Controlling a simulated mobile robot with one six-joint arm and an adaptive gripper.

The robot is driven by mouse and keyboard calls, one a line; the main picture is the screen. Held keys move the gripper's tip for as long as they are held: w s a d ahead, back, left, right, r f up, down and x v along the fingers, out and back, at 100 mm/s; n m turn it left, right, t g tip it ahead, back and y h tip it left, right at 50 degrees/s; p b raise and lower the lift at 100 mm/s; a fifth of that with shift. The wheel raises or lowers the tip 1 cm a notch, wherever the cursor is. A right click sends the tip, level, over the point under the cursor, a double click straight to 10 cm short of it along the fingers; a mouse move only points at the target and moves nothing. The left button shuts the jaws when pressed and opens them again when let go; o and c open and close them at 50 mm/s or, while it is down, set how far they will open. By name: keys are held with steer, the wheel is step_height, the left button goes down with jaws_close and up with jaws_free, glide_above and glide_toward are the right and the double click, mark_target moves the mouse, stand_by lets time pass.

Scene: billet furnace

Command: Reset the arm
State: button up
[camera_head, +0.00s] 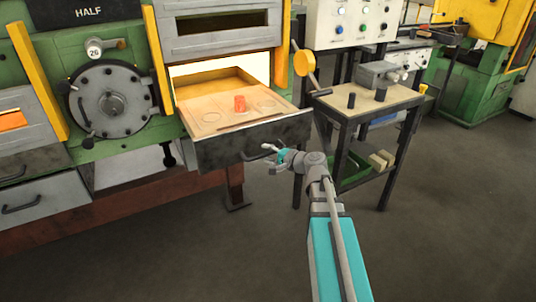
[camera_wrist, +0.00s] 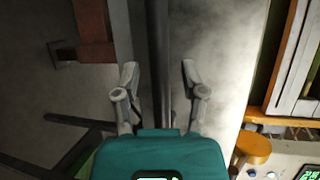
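My gripper (camera_head: 274,158) is in front of the pulled-out drawer, close to the dark handle (camera_head: 255,153) on its front. In the wrist view my gripper (camera_wrist: 159,72) has its two fingers spread apart, with nothing held. A dark bar (camera_wrist: 158,25) shows beyond and between the fingers; I cannot tell whether it is the handle or the drawer's edge, or whether the fingers touch it. The arm reaches forward from the lower right of the head view.
The open drawer (camera_head: 215,152) holds an orange-red billet (camera_head: 240,103) on its tan bed. A side table (camera_head: 370,101) with small dark cylinders stands to the right. The floor (camera_head: 460,200) at right is clear.

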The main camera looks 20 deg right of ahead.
steer(key=shift+d, duration=0.1)
stand_by(0.3)
steer(key=s+d+m+g+h+p, duration=0.1)
steer(key=s+d+m+h+p, duration=0.2)
steer(key=d, duration=0.7)
steer(key=s+d+g+h+p, duration=0.25)
steer(key=d+h+p, duration=0.2)
steer(key=d, duration=0.55)
steer(key=s+a+f+n+g+b, duration=0.3)
steer(key=s+a+f+n, duration=0.2)
steer(key=a, duration=0.5)
steer(key=s+a+f+n+g+h+b, duration=0.1)
steer(key=s+a+f+n+g+b, duration=0.25)
steer(key=a, duration=0.55)
steer(key=s+a+f+n+g+b, duration=0.1)
steer(key=s+a+f+n+g, duration=0.2)
steer(key=s+a+f+n, duration=0.5)
steer(key=w+a+r+p, duration=0.1)
steer(key=r+p, duration=0.9)
steer(key=r, duration=0.1)
steer(key=w+r+m+p, duration=0.1)
steer(key=w+r+p, duration=0.1)
steer(key=r+p, duration=0.9)
steer(key=shift+a+r+p, duration=0.3)
steer(key=shift+a+r, duration=0.05)
steer(key=shift+r, duration=0.1)
